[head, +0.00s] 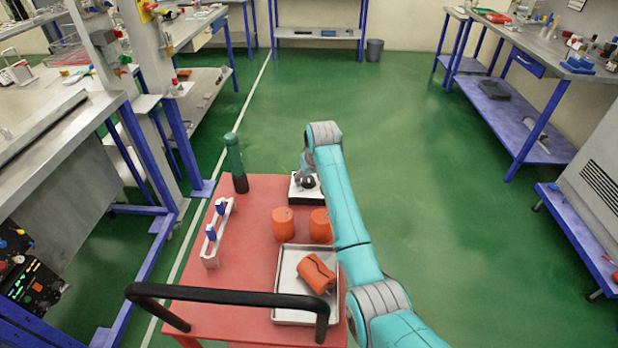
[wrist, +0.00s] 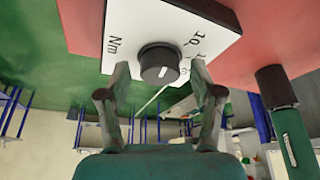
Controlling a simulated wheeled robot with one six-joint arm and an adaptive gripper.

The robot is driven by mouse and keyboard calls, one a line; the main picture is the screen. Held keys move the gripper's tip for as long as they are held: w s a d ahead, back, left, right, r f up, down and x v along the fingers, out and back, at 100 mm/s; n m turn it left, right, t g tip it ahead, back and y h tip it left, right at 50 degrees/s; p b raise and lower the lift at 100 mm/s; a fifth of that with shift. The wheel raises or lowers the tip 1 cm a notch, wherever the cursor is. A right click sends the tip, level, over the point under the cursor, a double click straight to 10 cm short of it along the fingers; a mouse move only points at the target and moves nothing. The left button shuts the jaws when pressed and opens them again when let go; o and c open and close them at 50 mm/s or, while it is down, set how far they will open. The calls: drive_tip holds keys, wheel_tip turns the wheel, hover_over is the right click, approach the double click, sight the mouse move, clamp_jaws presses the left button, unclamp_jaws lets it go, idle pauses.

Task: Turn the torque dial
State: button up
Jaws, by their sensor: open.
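The torque dial is a round dark knob with a white pointer line, seen in the wrist view (wrist: 159,62) and small in the head view (head: 308,182). It sits on a white plate (wrist: 222,42) marked "Nm" and with numbers, on the far end of the red cart (head: 250,262). My gripper (wrist: 160,70) is open, with one finger on each side of the knob in the wrist view. I cannot tell whether either finger touches it. In the head view my arm's end partly hides the plate and the gripper.
A green and black cylindrical tool (head: 235,160) stands left of the plate. A white rack (head: 217,240) with blue-topped pieces, two orange cylinders (head: 284,226) (head: 320,228), and a tray (head: 282,317) holding an orange piece (head: 318,273) share the cart. Open green floor lies right.

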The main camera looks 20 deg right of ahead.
drive_tip(key=c, duration=1.1)
drive_tip(key=shift+c, duration=0.2)
drive_tip(key=shift+m, duration=0.3)
drive_tip(key=m+h, duration=0.1)
drive_tip(key=m, duration=0.3)
drive_tip(key=shift+a+h, duration=0.15)
drive_tip(key=shift+h, duration=0.25)
drive_tip(key=shift+m+g+h, duration=0.4)
drive_tip(key=shift+m+h, duration=0.2)
drive_tip(key=shift+m, duration=0.9)
drive_tip(key=o, duration=1.1)
drive_tip(key=shift+o, duration=0.2)
